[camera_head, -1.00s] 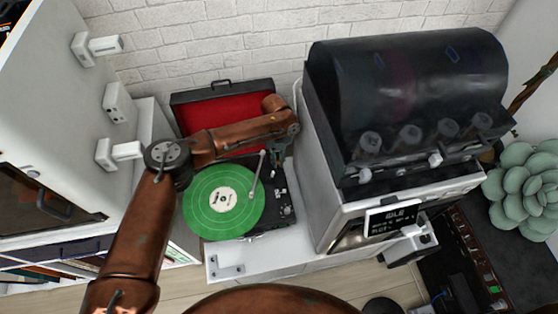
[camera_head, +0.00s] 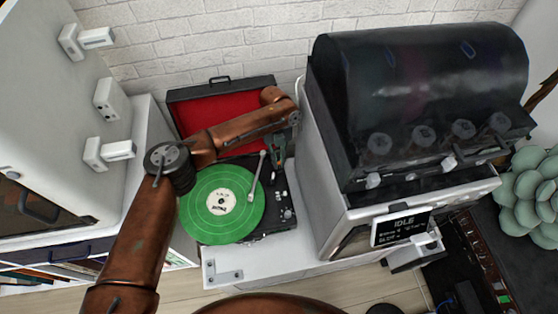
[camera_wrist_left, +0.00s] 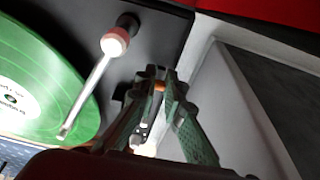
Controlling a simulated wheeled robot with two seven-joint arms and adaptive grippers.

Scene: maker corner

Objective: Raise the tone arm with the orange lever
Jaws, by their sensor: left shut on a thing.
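The turntable (camera_head: 262,228) is a black case with an open red-lined lid (camera_head: 219,109). A green record (camera_head: 190,212) lies on it. The silver tone arm (camera_head: 256,178) reaches over the right part of the record; in the left wrist view the tone arm (camera_wrist_left: 92,88) has a pink-and-white pivot at its far end. My left gripper (camera_head: 281,150) is at the deck's back right corner, right of the tone arm. In the left wrist view its fingers (camera_wrist_left: 160,82) are closed on the small orange lever (camera_wrist_left: 160,86), mostly hidden between the fingertips. I cannot tell whether the stylus touches the record.
A large machine with a dark curved hood (camera_head: 420,90) and an IDLE screen (camera_head: 403,226) stands close on the right. A white cabinet (camera_head: 40,120) with white fittings is on the left. A brick wall (camera_head: 200,40) is behind.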

